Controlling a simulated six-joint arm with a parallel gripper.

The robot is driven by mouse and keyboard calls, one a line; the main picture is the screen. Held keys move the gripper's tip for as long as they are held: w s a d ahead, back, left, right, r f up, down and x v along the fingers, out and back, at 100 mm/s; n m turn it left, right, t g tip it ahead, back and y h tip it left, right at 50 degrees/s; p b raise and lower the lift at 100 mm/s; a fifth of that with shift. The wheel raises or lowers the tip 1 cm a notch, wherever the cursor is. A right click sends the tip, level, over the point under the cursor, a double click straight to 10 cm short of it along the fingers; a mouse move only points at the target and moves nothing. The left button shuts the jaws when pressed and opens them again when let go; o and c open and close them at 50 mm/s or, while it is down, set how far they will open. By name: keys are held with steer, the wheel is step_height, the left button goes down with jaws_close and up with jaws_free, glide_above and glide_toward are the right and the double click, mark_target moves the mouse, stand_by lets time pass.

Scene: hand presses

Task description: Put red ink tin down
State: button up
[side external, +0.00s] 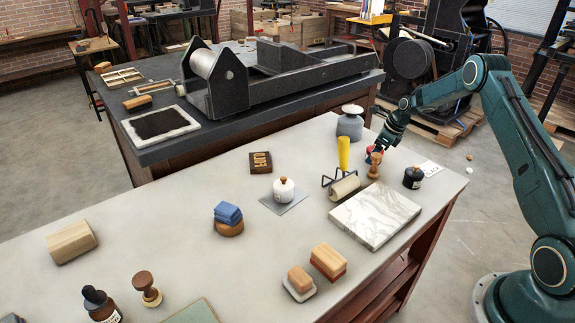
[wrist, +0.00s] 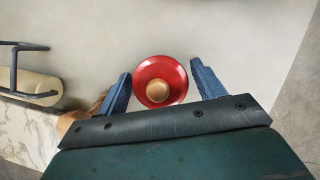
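The red ink tin (wrist: 160,66) is round with a pale wooden knob in the middle. In the wrist view it sits between my two blue fingers. My gripper (wrist: 161,72) is open around it, with a narrow gap at the right finger and little or none at the left. In the side view the tin (side external: 369,152) shows as a small red patch under my gripper (side external: 377,148), at the bench's far right part. It is partly hidden by the fingers and a wooden-handled stamp. I cannot tell whether its base touches the bench.
The wooden-handled stamp (side external: 375,166) stands close in front of the tin. A brayer (side external: 344,187) and a yellow-handled tool (side external: 343,153) are to the left. A black jar (side external: 413,177) is to the right, a grey weight (side external: 350,124) behind, and a marble slab (side external: 375,217) in front.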

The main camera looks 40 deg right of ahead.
steer(key=c, duration=1)
steer(key=shift+o, duration=0.2)
steer(key=shift+w+a, duration=0.1)
steer(key=shift+w+a, duration=1.4)
steer(key=shift+a, duration=1.2)
steer(key=shift+w+a, duration=1.45)
steer(key=shift+a, duration=1.1)
steer(key=shift+w+a, duration=1.4)
steer(key=shift+a, duration=1.2)
steer(key=o, duration=1.2)
steer(key=shift+r, duration=0.1)
